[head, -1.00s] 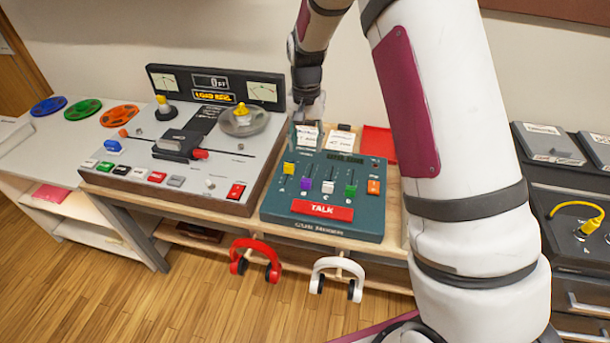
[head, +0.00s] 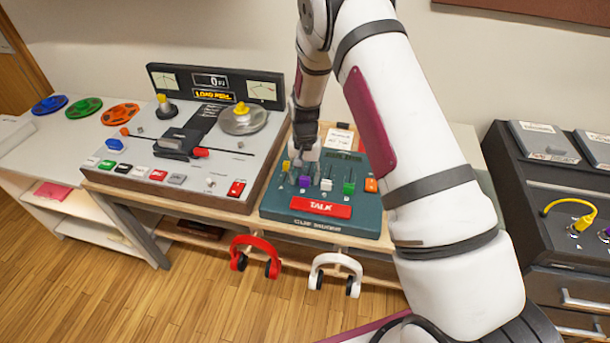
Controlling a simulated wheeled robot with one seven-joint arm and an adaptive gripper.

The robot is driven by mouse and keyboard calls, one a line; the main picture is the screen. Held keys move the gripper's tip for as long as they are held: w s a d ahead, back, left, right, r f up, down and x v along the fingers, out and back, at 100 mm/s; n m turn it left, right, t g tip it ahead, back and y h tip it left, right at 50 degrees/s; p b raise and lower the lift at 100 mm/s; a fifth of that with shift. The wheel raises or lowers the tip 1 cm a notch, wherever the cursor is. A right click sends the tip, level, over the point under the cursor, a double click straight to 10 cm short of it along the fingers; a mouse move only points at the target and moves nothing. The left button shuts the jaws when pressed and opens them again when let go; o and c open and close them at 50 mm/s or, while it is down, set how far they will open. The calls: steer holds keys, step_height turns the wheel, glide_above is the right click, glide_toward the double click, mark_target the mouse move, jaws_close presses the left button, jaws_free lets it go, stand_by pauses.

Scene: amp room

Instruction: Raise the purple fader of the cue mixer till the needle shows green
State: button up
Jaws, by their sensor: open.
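The cue mixer (head: 278,207) is a teal box on the wooden table, with a red TALK bar (head: 320,207) at its front. Its purple fader (head: 305,181) stands between a yellow fader (head: 286,166) and a white fader (head: 326,184); a green fader (head: 349,188) and an orange knob (head: 371,185) are further right. My gripper (head: 306,164) is open and points down over the mixer, just behind and above the purple fader. I cannot tell whether it touches the fader. The gripper hides the mixer's back left part, and no needle on the mixer can be made out.
A tape machine (head: 262,180) with two needle meters stands close on the left. A notice card (head: 337,138) is behind the mixer. Red headphones (head: 256,256) and white headphones (head: 337,272) hang below the table front. A dark console (head: 560,180) with a yellow cable stands right.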

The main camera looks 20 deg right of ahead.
mark_target(307, 175)
jaws_close()
steer(key=w+b, duration=0.1)
steer(key=w+d+b, duration=0.1)
steer(key=w+b, duration=0.1)
steer(key=shift+w+d+f, duration=0.2)
steer(key=shift+w+d, duration=0.05)
steer(key=shift+d, duration=0.15)
steer(key=shift+w+d+r+b, duration=0.1)
steer(key=shift+w+d+b, duration=0.25)
steer(key=shift+w+b, duration=0.1)
jaws_free()
